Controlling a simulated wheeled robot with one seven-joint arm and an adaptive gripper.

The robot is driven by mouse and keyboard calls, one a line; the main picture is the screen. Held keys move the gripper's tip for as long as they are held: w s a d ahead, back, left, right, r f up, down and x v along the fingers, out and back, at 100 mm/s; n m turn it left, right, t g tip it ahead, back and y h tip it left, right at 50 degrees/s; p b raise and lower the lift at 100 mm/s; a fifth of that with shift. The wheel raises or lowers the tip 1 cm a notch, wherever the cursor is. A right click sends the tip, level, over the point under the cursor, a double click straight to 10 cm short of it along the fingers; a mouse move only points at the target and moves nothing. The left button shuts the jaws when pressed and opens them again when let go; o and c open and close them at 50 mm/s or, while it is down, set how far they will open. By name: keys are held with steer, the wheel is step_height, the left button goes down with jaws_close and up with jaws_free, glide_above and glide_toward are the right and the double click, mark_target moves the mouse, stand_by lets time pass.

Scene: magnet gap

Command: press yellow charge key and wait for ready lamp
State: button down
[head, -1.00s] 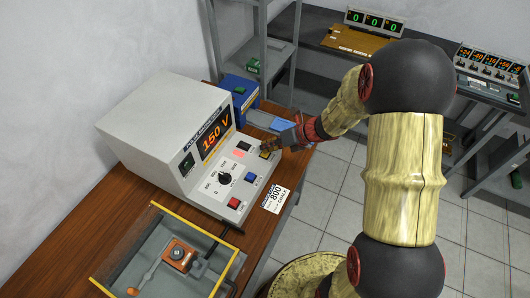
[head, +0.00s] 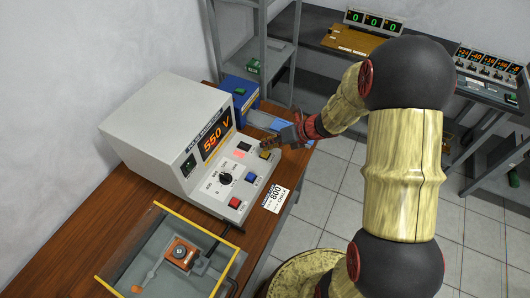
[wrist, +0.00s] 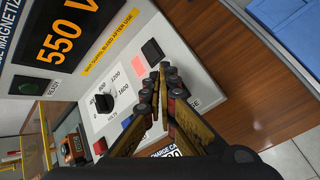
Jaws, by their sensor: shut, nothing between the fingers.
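The grey magnetizer box (head: 165,115) stands on the wooden bench, its orange display (head: 216,142) reading 550 V; the display also shows in the wrist view (wrist: 66,40). The yellow key (head: 265,155) is on the sloping panel, partly covered by my gripper (head: 268,146) in the head view. In the wrist view my gripper (wrist: 163,76) is shut and empty, its tips over the panel, hiding the key. I cannot tell whether they touch it.
A pink patch (head: 239,155), black dial (head: 225,179), blue key (head: 250,177) and red key (head: 235,203) share the panel. A card reading 800 (head: 277,199) lies at the bench edge. A yellow-rimmed clear case (head: 125,250) stands in front. A blue box (head: 238,90) is behind.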

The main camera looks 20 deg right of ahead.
mark_target(266, 152)
steer(key=shift+r+p, duration=2.35)
steer(key=shift+r, duration=0.15)
steer(key=shift+f, duration=0.1)
